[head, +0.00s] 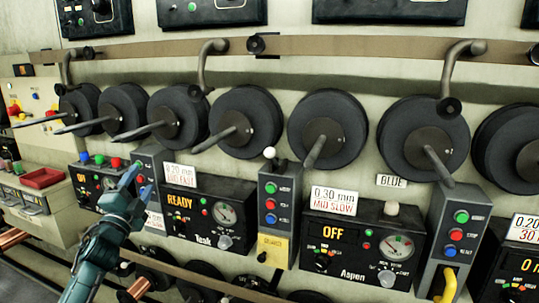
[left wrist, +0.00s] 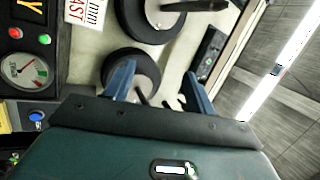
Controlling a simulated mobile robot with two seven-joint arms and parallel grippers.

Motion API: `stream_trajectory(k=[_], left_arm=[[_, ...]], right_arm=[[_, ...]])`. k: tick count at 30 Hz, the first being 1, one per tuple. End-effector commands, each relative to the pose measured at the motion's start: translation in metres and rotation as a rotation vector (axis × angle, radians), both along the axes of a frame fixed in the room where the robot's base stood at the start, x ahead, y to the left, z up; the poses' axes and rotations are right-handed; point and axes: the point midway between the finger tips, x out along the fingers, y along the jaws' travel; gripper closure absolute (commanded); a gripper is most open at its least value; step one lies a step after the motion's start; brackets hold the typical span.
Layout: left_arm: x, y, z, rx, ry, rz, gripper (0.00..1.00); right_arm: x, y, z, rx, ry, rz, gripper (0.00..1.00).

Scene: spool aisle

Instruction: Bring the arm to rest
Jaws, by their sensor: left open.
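My left arm comes in from the lower left in the head view. My left gripper (head: 128,183) is in front of the panel boxes, left of the control box reading READY (head: 200,215). In the left wrist view its two blue fingers (left wrist: 158,88) stand apart with nothing held between them. Dark spool discs (left wrist: 132,68) show beyond the fingers. The gripper appears apart from the panels, though the exact distance is hard to tell. My right gripper is in neither view.
A row of dark spools (head: 246,122) with protruding spindles lines the wall. Below are a button box (head: 280,210), a control box reading OFF (head: 360,243) and a yellow handle (head: 446,286). A red tray (head: 42,179) sits on the left bench.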

Motion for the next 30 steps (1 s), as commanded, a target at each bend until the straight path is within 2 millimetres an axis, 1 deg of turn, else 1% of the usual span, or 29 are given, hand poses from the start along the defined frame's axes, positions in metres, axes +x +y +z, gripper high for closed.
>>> stream_trajectory(k=[1,3,6,11,12,13,15,17,20,21,23,24,26,27,29,30], left_arm=[[0.002,0.008,-0.005,-0.110,0.035,0.005,0.44],[0.005,0.019,-0.015,-0.277,0.091,0.011,0.44],[0.009,0.030,-0.033,-0.520,0.175,0.018,0.44],[0.011,0.038,-0.068,-0.909,0.322,0.029,0.44],[0.011,0.037,-0.078,-1.008,0.362,0.032,0.44],[0.007,0.032,-0.091,-1.042,0.391,0.033,0.44],[-0.008,0.017,-0.119,-1.025,0.430,0.026,0.44],[-0.021,0.005,-0.140,-1.023,0.464,0.021,0.44],[-0.048,-0.016,-0.177,-1.025,0.526,0.013,0.44],[-0.060,-0.026,-0.192,-1.027,0.553,0.009,0.44],[-0.082,-0.041,-0.217,-1.034,0.599,0.003,0.44],[-0.100,-0.052,-0.234,-1.040,0.633,0.000,0.44],[-0.130,-0.070,-0.259,-1.053,0.687,-0.006,0.44],[-0.153,-0.082,-0.275,-1.064,0.725,-0.010,0.44],[-0.189,-0.101,-0.297,-1.085,0.783,-0.014,0.44],[-0.215,-0.113,-0.309,-1.102,0.820,-0.017,0.44]], right_arm=[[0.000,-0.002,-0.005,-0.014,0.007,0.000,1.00],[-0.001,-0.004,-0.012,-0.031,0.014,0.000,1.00],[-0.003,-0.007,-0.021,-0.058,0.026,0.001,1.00],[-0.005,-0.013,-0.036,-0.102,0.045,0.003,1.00],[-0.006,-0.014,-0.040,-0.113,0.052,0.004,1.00],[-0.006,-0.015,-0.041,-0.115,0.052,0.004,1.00],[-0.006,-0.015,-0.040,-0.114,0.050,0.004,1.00],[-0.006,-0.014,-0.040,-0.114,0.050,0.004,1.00],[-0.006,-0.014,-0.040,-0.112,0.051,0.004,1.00],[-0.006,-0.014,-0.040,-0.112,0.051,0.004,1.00],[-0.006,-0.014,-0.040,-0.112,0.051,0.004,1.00],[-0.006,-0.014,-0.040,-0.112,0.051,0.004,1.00],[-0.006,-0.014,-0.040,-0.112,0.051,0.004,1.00],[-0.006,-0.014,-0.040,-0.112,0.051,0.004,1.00],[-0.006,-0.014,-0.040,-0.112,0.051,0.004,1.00],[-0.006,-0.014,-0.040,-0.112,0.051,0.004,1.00]])
